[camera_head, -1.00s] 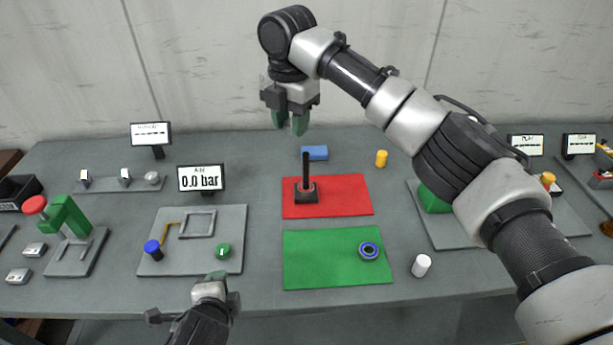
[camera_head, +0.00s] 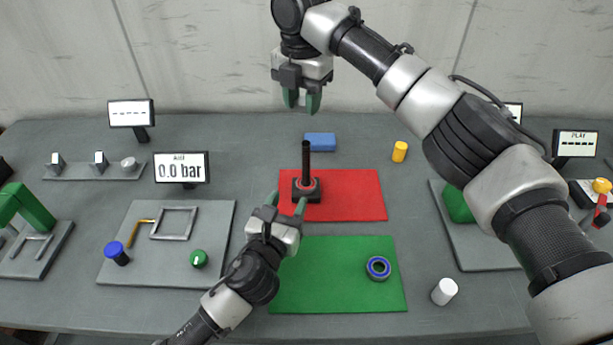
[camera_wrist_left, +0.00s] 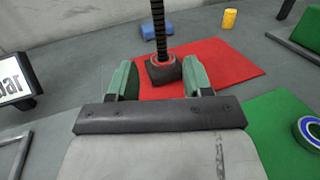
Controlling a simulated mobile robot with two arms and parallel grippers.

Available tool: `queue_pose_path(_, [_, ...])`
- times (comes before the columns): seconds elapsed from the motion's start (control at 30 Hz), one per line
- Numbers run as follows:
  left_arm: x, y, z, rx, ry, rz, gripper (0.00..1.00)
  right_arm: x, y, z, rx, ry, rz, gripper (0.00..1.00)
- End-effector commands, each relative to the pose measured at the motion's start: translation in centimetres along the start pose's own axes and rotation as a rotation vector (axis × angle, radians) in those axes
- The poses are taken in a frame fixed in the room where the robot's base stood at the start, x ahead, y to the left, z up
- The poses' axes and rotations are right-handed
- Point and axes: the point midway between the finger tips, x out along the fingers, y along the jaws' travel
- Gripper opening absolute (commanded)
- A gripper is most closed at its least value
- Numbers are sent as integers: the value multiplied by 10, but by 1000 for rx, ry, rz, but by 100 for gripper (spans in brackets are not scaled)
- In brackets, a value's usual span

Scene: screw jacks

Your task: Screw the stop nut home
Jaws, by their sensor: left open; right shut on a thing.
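The screw jack has a black block base (camera_head: 313,193) with a reddish ring, and an upright black threaded rod (camera_head: 306,158). It stands on the red mat and also shows in the left wrist view (camera_wrist_left: 160,32). My left gripper (camera_head: 287,202) is open, its green fingers close in front of the base. In the left wrist view, the base lies beyond and between the fingertips (camera_wrist_left: 160,78). My right gripper (camera_head: 302,100) is above and behind the rod, shut on a small whitish piece, mostly hidden.
The red mat (camera_head: 355,200) and green mat (camera_head: 335,290) are otherwise clear. A blue block (camera_head: 320,142), yellow cylinder (camera_head: 400,151) and white cylinder (camera_head: 444,291) stand around them. A grey plate (camera_head: 120,230) with a blue knob and green knob lies left.

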Motion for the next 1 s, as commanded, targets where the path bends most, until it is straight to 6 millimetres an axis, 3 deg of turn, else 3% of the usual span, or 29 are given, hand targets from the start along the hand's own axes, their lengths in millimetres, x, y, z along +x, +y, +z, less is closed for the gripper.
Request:
queue_pose_path(0.27, [15,1,0,-3,0,3,50,1,0,0,2,1,0,13])
queue_pose_path(0.7, [95,0,1,-5,1,3,50,0,0,0,2,0,0,13])
queue_pose_path(1.0, [119,1,0,-4,1,2,50,0,0,0,2,0,0,13])
